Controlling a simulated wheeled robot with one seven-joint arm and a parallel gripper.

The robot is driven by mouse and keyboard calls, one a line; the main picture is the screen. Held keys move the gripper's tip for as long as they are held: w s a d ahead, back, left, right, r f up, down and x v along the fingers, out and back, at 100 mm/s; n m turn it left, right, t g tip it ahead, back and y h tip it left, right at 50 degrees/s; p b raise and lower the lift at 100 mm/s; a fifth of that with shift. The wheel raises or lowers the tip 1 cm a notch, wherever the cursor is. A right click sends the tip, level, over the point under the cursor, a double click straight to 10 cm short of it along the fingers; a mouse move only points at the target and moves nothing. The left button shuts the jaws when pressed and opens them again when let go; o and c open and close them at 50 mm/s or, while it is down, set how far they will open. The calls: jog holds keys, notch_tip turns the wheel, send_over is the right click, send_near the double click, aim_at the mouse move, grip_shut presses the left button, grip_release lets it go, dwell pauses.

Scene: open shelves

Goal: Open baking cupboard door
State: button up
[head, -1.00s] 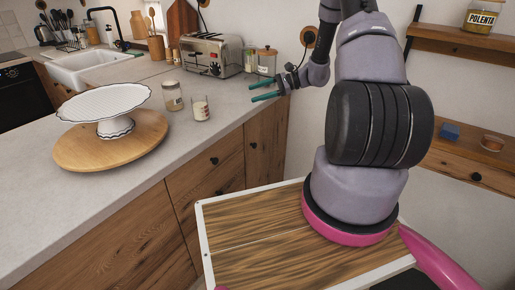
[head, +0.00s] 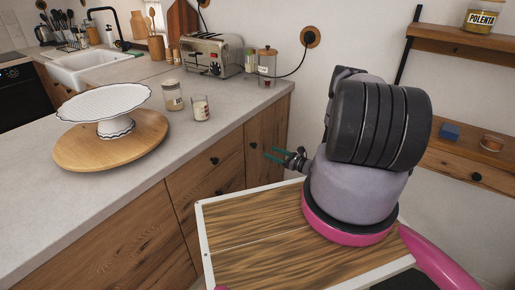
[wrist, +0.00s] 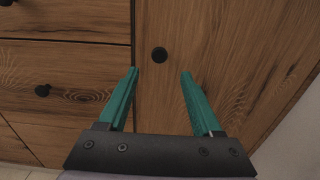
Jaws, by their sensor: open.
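The wooden cupboard door (head: 266,139) at the right end of the counter is shut; it fills the middle and right of the wrist view (wrist: 222,45). Its round black knob (wrist: 159,55) lies ahead of my gripper (wrist: 158,72), a little beyond the fingertips and between their lines. The knob also shows in the head view (head: 253,145). My gripper is open and empty, with two green fingers spread apart. In the head view my gripper (head: 268,153) is beside the door, just right of and below the knob.
Wooden drawers (wrist: 65,65) with black knobs are left of the door. The grey counter (head: 150,85) above carries a cake stand (head: 105,102), jars and a toaster (head: 211,54). A white wall is right of the cupboard. Wall shelves (head: 458,38) stand at the far right.

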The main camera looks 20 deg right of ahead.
jog(key=x, duration=0.9)
grip_shut()
dwell(1.2)
